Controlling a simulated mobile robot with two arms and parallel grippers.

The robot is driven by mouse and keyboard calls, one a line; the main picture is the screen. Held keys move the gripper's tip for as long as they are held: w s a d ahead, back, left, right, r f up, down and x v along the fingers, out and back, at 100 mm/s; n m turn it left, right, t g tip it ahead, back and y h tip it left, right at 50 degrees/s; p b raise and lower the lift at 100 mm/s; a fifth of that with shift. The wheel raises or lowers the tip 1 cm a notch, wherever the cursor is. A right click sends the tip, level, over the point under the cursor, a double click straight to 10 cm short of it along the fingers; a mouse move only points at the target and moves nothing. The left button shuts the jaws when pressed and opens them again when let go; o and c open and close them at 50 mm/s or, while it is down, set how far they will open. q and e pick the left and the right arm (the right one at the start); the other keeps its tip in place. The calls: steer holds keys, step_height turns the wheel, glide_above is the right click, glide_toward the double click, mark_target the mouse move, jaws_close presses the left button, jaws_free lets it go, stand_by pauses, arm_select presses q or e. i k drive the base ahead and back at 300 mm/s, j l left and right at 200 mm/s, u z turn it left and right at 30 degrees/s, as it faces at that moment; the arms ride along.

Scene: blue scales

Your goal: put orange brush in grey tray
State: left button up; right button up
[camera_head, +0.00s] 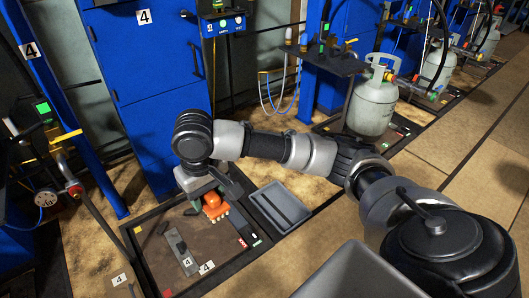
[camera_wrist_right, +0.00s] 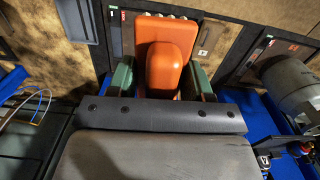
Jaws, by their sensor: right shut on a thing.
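The orange brush (camera_head: 214,206) is over the brown scale platform in the head view, with its pale bristles at the lower edge. In the right wrist view the orange brush (camera_wrist_right: 166,68) sits between the two green fingers of my right gripper (camera_wrist_right: 162,82). My right gripper (camera_head: 208,190) is shut on it, with the arm reaching in from the right. I cannot tell whether the brush touches the platform. The grey tray (camera_head: 262,212) lies just right of the platform, apart from the brush. Its edge also shows in the wrist view (camera_wrist_right: 72,20). My left gripper is not in view.
The scale platform (camera_head: 160,278) also holds a flat grey piece (camera_head: 181,252) and number 4 labels. A blue cabinet (camera_head: 150,70) stands behind. A grey gas cylinder (camera_head: 372,104) stands on another scale at the back right. Bare floor (camera_head: 330,240) lies right of the tray.

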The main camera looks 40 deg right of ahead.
mark_target(284, 213)
steer(key=i+l, duration=0.1)
steer(key=l, duration=0.25)
steer(key=i+l, duration=0.15)
steer(key=l, duration=0.25)
steer(key=i+l, duration=0.1)
steer(key=l, duration=0.25)
steer(key=i+l+z, duration=0.1)
steer(key=l, duration=0.25)
steer(key=i+l, duration=0.15)
steer(key=l, duration=0.2)
steer(key=i+l, duration=0.15)
steer(key=l, duration=0.2)
steer(key=i+l, duration=0.1)
steer(key=l, duration=0.3)
steer(key=z, duration=0.05)
